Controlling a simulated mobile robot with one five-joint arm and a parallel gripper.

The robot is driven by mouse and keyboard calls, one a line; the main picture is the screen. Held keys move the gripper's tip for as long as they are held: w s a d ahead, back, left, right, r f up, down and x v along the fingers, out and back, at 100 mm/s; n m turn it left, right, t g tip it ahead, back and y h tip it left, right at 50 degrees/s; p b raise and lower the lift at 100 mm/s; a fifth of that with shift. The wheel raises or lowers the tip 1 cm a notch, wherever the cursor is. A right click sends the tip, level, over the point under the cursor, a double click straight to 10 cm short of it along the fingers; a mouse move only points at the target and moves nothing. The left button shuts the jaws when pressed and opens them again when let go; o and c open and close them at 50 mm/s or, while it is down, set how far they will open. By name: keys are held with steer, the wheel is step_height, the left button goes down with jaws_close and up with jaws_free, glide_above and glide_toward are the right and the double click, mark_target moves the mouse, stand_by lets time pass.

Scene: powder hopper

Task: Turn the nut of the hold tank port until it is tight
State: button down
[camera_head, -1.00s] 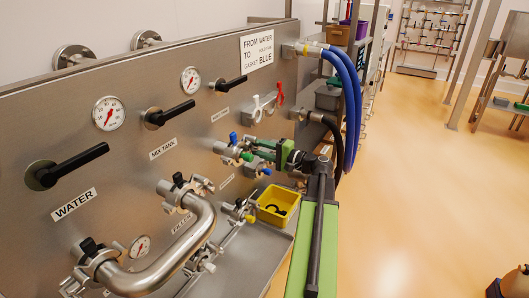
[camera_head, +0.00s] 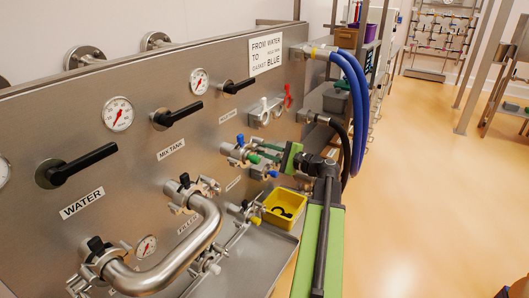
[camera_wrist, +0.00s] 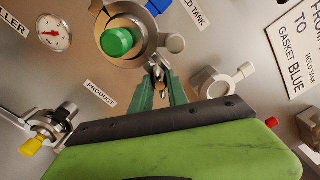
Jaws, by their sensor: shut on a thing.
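The hold tank port (camera_wrist: 140,18) shows in the wrist view at the upper middle, under the HOLD TANK label (camera_wrist: 193,12). A clamp ring sits around it, with a green cap (camera_wrist: 117,41) in front and a blue part (camera_wrist: 157,6) at its upper edge. The clamp's nut (camera_wrist: 158,70) is at the lower right of the ring, mostly hidden between the fingertips. My gripper (camera_wrist: 159,84) is shut on this nut with its two green fingers. In the head view my gripper (camera_head: 263,150) reaches the port (camera_head: 236,152) from the right.
A bent steel pipe (camera_head: 190,250) and black valve handles (camera_head: 85,164) stand out from the panel at left. A yellow bin (camera_head: 280,211) is below my gripper. Blue hoses (camera_head: 355,95) and a black hose (camera_head: 342,145) hang close behind my arm. Open floor lies right.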

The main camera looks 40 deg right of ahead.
steer(key=shift+m, duration=1)
steer(key=m, duration=0.4)
steer(key=shift+m, duration=0.3)
steer(key=m, duration=0.3)
steer(key=shift+m, duration=0.8)
steer(key=c, duration=1.5)
jaws_free()
steer(key=shift+m, duration=0.4)
steer(key=shift+s, duration=0.1)
